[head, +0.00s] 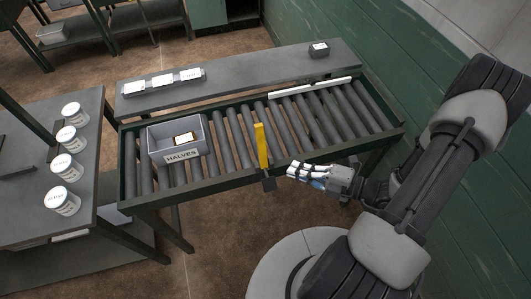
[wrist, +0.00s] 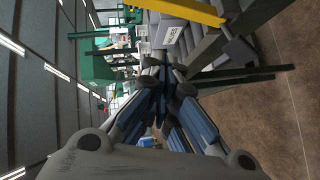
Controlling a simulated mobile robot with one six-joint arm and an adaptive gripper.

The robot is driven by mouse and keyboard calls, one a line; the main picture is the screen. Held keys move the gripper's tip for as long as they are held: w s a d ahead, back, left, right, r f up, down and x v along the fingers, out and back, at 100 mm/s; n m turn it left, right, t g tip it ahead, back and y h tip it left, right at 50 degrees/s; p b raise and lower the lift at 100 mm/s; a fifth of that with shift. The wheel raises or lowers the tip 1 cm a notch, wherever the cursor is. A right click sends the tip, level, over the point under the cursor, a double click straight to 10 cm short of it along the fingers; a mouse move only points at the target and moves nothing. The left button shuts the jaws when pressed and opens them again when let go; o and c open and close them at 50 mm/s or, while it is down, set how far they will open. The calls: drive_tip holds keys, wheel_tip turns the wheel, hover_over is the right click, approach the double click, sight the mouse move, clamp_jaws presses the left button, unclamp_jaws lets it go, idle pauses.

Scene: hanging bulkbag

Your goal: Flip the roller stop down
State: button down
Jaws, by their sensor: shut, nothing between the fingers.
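The roller stop is a yellow bar (head: 261,146) standing upright at the near rail of the roller conveyor (head: 300,122), with a dark bracket (head: 268,183) at its foot. In the wrist view the yellow bar (wrist: 188,10) runs across the top. My gripper (head: 292,171) is just right of the stop's foot, on the near side of the rail, apart from the yellow bar. In the wrist view my gripper (wrist: 163,75) has its fingertips together with nothing between them.
A grey bin labelled HALVES (head: 178,140) sits on the rollers left of the stop. A shelf (head: 240,78) runs behind the conveyor. A table (head: 30,210) with several white-lidded jars stands left. A green wall (head: 400,75) is at the right. The rollers right of the stop are mostly clear.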

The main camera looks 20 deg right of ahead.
sight(265, 159)
drive_tip(key=w+d+b+x, duration=0.1)
drive_tip(key=d+b+x, duration=0.1)
drive_tip(key=x, duration=1)
drive_tip(key=shift+w+a+f+b, duration=0.2)
drive_tip(key=shift+w+f+b, duration=0.1)
drive_tip(key=shift+w+b, duration=0.25)
